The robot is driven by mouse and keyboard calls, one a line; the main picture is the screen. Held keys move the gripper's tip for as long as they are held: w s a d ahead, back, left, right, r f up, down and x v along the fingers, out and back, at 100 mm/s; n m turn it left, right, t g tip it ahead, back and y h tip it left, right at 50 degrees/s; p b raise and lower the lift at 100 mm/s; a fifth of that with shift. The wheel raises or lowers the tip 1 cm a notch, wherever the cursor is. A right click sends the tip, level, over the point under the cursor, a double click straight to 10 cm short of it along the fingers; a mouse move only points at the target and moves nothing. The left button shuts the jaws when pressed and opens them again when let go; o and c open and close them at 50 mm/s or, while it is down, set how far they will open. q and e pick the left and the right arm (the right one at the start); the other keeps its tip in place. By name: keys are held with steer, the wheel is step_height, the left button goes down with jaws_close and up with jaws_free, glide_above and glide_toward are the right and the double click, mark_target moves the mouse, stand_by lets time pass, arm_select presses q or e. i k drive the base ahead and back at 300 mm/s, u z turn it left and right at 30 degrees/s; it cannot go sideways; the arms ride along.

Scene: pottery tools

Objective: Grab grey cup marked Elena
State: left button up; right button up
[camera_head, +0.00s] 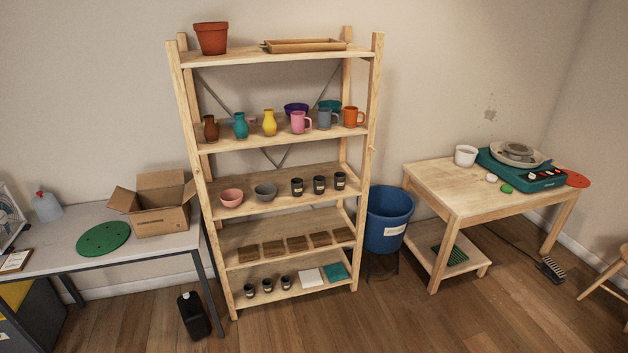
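A wooden shelf unit (373,100) stands against the wall. On its second shelf from the top is a grey-blue mug (324,118), between a pink mug (299,122) and an orange mug (352,117). More dark labelled cups (267,286) stand on the bottom shelf. The writing on the labels is too small to read, so I cannot tell which cup says Elena. Neither of my grippers is in view.
A grey table (50,262) with an open cardboard box (158,207) is left of the shelf. A blue bucket (388,220) and a wooden table (430,183) with a teal pottery wheel (530,177) are to the right. The wooden floor (420,325) in front is mostly clear.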

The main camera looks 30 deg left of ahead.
mark_target(340, 182)
steer(key=u, duration=0.8)
steer(key=i, duration=1.3)
steer(key=u, duration=0.7)
steer(key=i, duration=1.35)
steer(key=z, duration=0.15)
